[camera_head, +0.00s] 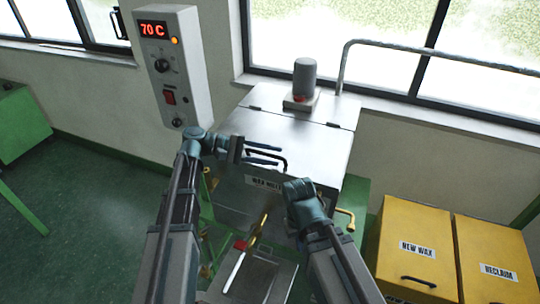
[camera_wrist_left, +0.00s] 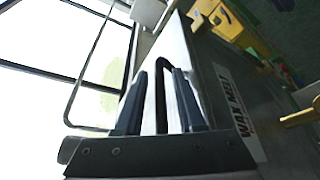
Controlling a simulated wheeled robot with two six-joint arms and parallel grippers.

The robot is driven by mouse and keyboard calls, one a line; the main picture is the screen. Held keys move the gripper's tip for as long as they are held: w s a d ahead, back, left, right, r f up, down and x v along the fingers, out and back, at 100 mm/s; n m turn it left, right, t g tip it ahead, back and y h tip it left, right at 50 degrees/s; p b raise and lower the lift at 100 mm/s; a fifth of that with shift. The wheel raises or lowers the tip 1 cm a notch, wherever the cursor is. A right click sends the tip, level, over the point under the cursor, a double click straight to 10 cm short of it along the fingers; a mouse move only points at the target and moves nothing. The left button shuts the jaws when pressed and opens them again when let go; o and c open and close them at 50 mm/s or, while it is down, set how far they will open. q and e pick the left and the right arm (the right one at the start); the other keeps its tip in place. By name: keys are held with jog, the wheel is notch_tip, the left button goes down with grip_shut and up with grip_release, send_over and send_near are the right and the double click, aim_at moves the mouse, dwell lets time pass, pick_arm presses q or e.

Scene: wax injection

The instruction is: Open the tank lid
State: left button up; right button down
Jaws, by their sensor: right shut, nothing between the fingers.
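The tank (camera_head: 240,185) is a metal box labelled WAX MELT, and its lid (camera_head: 285,133) lies flat on top, closed. A black bar handle (camera_head: 283,163) is at the lid's front edge; it also shows in the left wrist view (camera_wrist_left: 162,85). My left gripper (camera_head: 264,154) is at the handle with its fingers apart. In the left wrist view the handle stands between the two fingers (camera_wrist_left: 160,100), with gaps beside it. My right gripper (camera_head: 297,190) is shut and empty in front of the tank, lower than the left; its fingertips are hard to make out.
A control box (camera_head: 165,65) reading 70 C hangs on the wall at left. A grey cylinder (camera_head: 304,78) stands on the tank's rear top. Yellow NEW WAX (camera_head: 415,250) and RECLAIM (camera_head: 500,272) bins stand at right. Brass valves (camera_head: 262,222) are below the tank front.

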pick_arm(q)
grip_shut()
dwell(1.2)
